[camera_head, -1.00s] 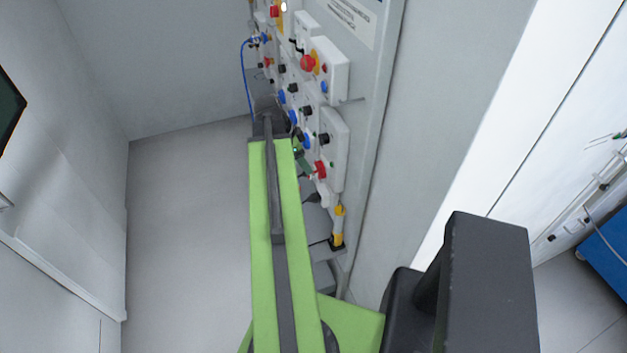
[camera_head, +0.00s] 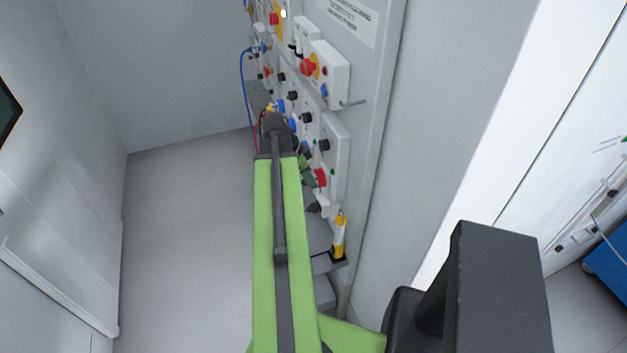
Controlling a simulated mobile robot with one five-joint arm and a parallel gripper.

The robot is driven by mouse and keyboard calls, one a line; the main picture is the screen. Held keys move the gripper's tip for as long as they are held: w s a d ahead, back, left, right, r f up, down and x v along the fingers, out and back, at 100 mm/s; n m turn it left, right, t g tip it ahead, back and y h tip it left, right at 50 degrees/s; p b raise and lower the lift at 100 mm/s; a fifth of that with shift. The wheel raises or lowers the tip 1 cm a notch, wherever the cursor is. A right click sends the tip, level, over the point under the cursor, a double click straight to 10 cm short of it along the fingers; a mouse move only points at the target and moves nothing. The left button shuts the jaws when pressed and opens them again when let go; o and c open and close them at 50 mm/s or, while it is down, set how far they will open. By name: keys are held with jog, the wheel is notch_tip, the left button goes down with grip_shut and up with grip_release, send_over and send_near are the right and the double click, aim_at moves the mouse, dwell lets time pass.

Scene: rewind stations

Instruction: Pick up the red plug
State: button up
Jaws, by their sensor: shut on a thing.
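My gripper (camera_head: 270,110) is at the far end of my green arm, close to the left edge of the wall panel. It is small and partly hidden by my dark wrist. It is shut on the red plug, which is mostly hidden at the fingers. A thin red cable (camera_head: 256,138) hangs down from there, just left of my arm. I cannot tell whether the plug touches the panel.
The panel (camera_head: 385,60) carries boxes with red, blue and black knobs, including a red button (camera_head: 308,66). A blue cable (camera_head: 243,85) loops at its left edge. A yellow-and-black post (camera_head: 339,238) stands below. The floor (camera_head: 190,220) on the left is clear.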

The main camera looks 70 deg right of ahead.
grip_shut()
jog(key=shift+w+r, duration=0.15)
jog(key=shift+r, duration=0.1)
jog(key=w+a+r+p, duration=0.7)
jog(key=w+a+p, duration=0.1)
jog(key=w+a, duration=0.1)
jog(key=shift+w+r, duration=0.25)
jog(key=shift+w, duration=0.6)
